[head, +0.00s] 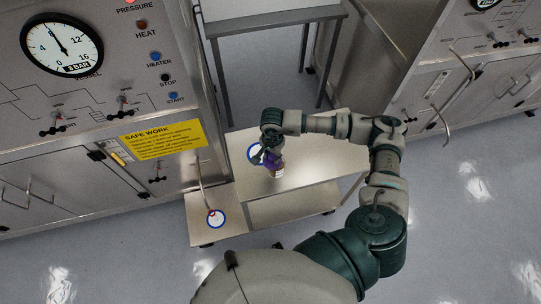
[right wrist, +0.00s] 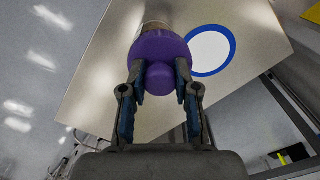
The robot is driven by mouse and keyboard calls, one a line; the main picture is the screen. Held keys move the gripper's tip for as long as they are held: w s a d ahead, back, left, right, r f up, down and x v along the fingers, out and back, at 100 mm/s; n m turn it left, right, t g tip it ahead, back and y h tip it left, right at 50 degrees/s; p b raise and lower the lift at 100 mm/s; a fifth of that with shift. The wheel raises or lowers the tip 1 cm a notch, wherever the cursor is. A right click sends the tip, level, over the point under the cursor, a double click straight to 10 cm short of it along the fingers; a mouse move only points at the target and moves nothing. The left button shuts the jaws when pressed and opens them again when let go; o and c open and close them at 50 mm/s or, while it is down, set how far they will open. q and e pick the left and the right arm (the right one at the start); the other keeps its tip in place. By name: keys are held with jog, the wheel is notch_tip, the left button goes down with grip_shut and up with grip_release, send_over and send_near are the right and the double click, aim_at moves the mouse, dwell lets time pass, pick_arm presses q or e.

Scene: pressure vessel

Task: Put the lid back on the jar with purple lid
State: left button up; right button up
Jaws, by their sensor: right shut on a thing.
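My right gripper (head: 262,154) is over the cart top. It is shut on the knob of the purple lid (head: 271,161). In the right wrist view the lid (right wrist: 160,50) sits between the two fingertips of my right gripper (right wrist: 159,76). The jar (head: 277,172) is a small pale and brownish container right at the lid; its body (right wrist: 156,13) shows beyond the lid in the right wrist view. The lid lines up with the jar mouth. I cannot tell whether it is fully seated. My left gripper is not in view.
The jar stands on a light cart top (head: 312,170), beside a white disc with a blue ring (right wrist: 209,50). A control cabinet (head: 110,110) stands close on the left. The cart top's right part is clear.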

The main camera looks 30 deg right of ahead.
jog(key=shift+d+f, duration=0.2)
jog(key=shift+d, duration=0.5)
jog(key=shift+d+f, duration=0.1)
jog(key=shift+d, duration=0.3)
jog(key=shift+a+b, duration=0.2)
jog(key=shift+b, duration=0.15)
jog(key=shift+d, duration=0.45)
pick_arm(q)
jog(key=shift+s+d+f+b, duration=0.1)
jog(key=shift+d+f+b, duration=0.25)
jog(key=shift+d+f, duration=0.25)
pick_arm(e)
jog(key=shift+a, duration=0.7)
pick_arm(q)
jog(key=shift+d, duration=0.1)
pick_arm(e)
jog(key=shift+d, duration=0.2)
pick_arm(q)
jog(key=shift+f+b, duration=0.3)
pick_arm(e)
jog(key=shift+f, duration=0.1)
